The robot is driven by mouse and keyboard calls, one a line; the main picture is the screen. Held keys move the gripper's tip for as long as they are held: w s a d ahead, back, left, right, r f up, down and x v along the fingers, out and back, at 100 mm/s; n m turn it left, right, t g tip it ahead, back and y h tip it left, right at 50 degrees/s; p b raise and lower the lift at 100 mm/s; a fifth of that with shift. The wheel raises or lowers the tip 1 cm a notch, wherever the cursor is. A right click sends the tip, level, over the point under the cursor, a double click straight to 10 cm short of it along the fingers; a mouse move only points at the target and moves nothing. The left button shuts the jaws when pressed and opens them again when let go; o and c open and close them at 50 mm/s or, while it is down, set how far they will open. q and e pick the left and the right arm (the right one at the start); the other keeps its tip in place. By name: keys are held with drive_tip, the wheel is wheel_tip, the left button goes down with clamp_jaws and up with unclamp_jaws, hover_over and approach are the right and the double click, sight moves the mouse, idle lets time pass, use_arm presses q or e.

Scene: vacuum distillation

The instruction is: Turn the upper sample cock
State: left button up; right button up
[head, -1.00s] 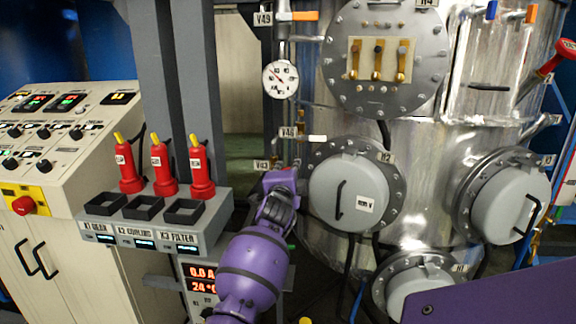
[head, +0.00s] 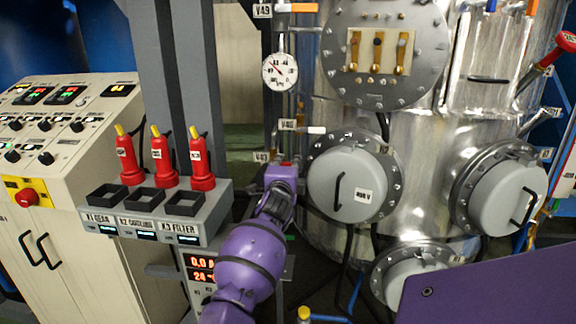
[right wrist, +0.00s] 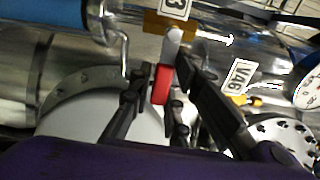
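A cock with a short red handle sits by the V43 tag (head: 261,156), left of the round side hatch; a bit of its red handle (head: 287,163) shows above my right gripper (head: 281,176). In the right wrist view the red handle (right wrist: 162,84) lies between the black fingers of my right gripper (right wrist: 160,78). The fingers stand apart on either side, with a gap visible. The V46 cock with a white handle (head: 317,130) is just above; its tag (right wrist: 239,77) shows in the wrist view. No tag names the upper sample cock. My left gripper is not in view.
The grey hatch (head: 348,185) with a black handle is close on the right of my gripper. A pressure gauge (head: 280,72) and the V49 cock's orange handle (head: 304,8) are above.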

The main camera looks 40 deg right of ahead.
drive_tip(key=shift+o, duration=1.3)
drive_tip(key=v, duration=1.2)
